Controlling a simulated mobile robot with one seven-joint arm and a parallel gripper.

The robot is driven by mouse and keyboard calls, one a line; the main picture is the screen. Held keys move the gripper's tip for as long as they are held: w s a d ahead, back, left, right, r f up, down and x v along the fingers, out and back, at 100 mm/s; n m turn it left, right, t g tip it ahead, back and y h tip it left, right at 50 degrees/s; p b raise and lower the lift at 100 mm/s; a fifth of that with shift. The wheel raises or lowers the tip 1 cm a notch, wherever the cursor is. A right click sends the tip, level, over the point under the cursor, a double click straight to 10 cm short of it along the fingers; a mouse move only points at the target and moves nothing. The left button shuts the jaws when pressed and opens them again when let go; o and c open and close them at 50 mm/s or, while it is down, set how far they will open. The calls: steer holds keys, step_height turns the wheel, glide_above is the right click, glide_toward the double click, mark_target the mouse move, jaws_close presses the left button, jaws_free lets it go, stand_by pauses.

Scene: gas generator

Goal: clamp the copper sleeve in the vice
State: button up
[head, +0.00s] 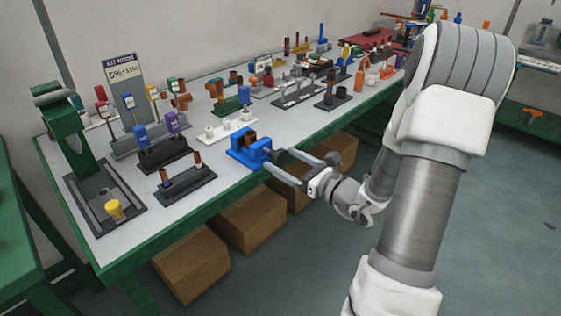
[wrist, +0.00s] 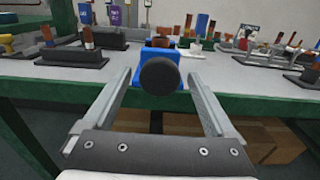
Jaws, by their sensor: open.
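The blue vice (head: 243,155) stands at the front edge of the table, with a dark round knob (wrist: 159,78) facing me. A copper-brown sleeve (wrist: 159,42) shows at the top of the vice, between or behind its jaws; I cannot tell whether it is gripped. My gripper (head: 277,161) is level with the vice's front, its fingers apart. In the wrist view my gripper (wrist: 160,76) is open, with the knob between its two fingers and a gap on each side. The knob hides the lower front of the vice.
A dark rack with copper pieces (head: 186,187) stands left of the vice. A white rack (head: 230,129) and a dark base with blue and purple clamps (head: 164,154) stand behind. Cardboard boxes (head: 250,217) sit below the green table edge (head: 150,246). Open floor lies to the right.

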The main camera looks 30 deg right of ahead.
steer(key=shift+x, duration=0.85)
steer(key=c, duration=1.3)
steer(key=shift+c, duration=0.2)
steer(key=shift+r+m+p, duration=0.1)
steer(key=shift+m+p, duration=0.2)
steer(key=shift+p, duration=0.1)
